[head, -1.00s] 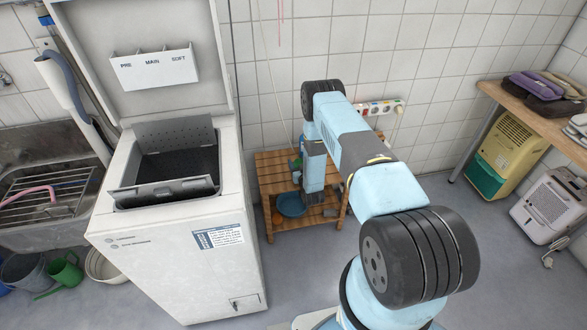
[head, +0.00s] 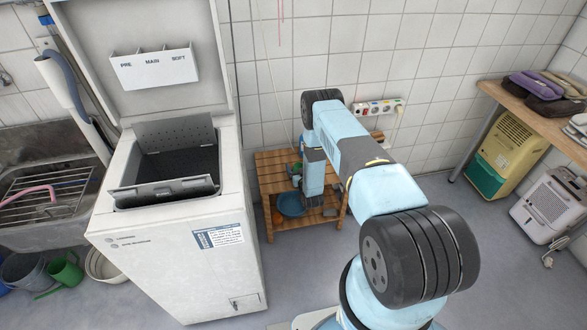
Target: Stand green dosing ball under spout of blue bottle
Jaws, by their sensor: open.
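My arm reaches over the small wooden slatted stand, and my gripper (head: 312,201) points down at its front right part. The gripper is small and dark in this view; it is open, and I see nothing held in it. A small greenish thing (head: 295,168) shows just left of my wrist on the stand's upper level; it is too small to tell whether it is the dosing ball.
The wooden stand (head: 272,172) has a blue basin (head: 290,205) and an orange item (head: 277,217) on its lower level. A white top-loading washer (head: 180,255) with its lid up stands close on the left. A power strip (head: 378,108) is on the wall behind.

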